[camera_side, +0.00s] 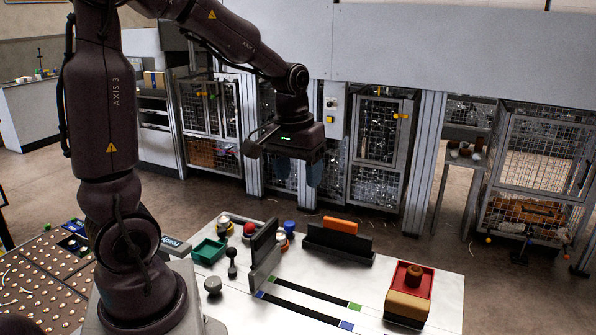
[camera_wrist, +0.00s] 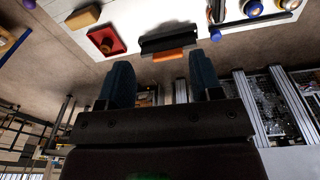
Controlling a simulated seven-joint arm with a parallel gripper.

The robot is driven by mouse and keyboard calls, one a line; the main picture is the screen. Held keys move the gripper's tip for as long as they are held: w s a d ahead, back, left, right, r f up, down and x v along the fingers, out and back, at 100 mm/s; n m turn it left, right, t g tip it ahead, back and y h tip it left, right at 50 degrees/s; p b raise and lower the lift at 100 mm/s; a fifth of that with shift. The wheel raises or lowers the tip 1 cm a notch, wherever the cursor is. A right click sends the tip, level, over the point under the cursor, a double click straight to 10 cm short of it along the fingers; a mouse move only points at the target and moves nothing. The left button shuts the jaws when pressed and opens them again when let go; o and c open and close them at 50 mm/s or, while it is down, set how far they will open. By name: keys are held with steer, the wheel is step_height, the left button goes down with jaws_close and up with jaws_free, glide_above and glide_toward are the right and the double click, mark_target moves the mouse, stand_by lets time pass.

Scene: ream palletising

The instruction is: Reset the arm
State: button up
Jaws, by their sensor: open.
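My gripper (camera_side: 296,168) hangs high above the far edge of the white table in the side view, with nothing between its fingers. In the wrist view my gripper (camera_wrist: 163,82) shows two dark blue fingers spread well apart and empty. My arm is bent at the elbow, reaching out from its base on the left of the table.
Caged machines stand behind.

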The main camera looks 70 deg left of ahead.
stand_by(0.3)
steer(key=s+d+r+m+t, duration=0.4)
steer(key=s+d+r+m, duration=0.3)
steer(key=d, duration=0.5)
steer(key=shift+s+d+r+m+t, duration=0.2)
steer(key=shift+s+m+t, duration=0.15)
steer(key=shift+s, duration=0.65)
stand_by(0.8)
